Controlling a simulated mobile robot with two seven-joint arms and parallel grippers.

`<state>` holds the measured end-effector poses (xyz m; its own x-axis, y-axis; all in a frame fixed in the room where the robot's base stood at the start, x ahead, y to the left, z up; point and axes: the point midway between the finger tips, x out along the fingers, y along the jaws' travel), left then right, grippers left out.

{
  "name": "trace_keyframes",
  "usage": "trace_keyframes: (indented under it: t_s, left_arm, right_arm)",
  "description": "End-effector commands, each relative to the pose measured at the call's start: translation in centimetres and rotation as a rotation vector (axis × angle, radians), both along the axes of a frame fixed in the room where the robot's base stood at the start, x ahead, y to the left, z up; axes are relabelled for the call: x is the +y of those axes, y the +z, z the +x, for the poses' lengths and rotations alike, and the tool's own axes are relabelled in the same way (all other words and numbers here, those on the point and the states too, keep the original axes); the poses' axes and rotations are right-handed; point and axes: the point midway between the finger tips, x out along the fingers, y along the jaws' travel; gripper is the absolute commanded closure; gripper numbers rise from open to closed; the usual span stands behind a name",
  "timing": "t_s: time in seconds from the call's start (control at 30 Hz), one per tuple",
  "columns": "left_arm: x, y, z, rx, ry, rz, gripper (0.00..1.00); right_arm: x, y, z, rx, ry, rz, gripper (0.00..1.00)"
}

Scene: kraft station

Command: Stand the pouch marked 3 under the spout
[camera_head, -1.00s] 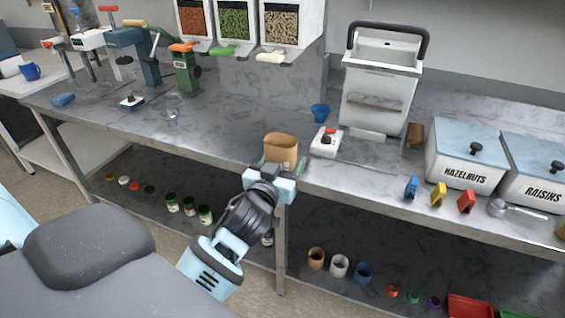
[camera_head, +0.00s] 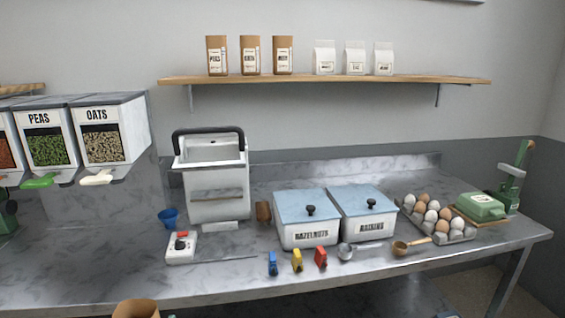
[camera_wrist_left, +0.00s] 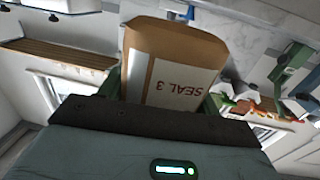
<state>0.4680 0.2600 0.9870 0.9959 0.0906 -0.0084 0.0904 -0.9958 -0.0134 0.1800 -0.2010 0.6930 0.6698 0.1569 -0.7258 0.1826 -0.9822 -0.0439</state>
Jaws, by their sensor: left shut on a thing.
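In the head view only the pouch's open top (camera_head: 136,308) shows at the bottom edge; the gripper is out of that view. Dispensers for peas (camera_head: 46,140) and oats (camera_head: 104,135) at left have a green (camera_head: 40,182) and a cream (camera_head: 97,178) outlet piece. I cannot tell which spout is meant. My right gripper is not in view.
Hazelnut (camera_head: 308,235) and raisin (camera_head: 366,227) bins, clips and scoops are to the right. The left counter (camera_head: 80,265) looks clear.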

Motion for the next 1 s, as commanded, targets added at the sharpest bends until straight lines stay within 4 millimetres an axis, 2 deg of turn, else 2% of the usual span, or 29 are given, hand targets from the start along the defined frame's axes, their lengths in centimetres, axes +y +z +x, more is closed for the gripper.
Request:
trace_keyframes:
  t_s: [0.03, 0.2, 0.4, 0.57, 1.0]
  left_arm:
    - [-0.9, 0.1, -1.6, -0.001, -0.017, -0.002, 0.63]
    - [-3.1, 0.1, -5.5, -0.004, -0.061, -0.008, 0.63]
    - [-4.3, 0.5, -8.2, -0.009, -0.085, -0.012, 0.63]
    - [-4.6, 0.6, -8.8, -0.011, -0.091, -0.014, 0.63]
    - [-4.6, 0.5, -8.8, -0.011, -0.091, -0.012, 0.63]
  right_arm:
    - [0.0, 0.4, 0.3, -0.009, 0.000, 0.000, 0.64]
    - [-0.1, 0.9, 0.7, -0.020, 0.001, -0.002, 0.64]
    - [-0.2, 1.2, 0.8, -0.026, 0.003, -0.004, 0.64]
    - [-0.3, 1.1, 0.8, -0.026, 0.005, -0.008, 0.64]
    - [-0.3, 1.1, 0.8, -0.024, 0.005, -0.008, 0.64]
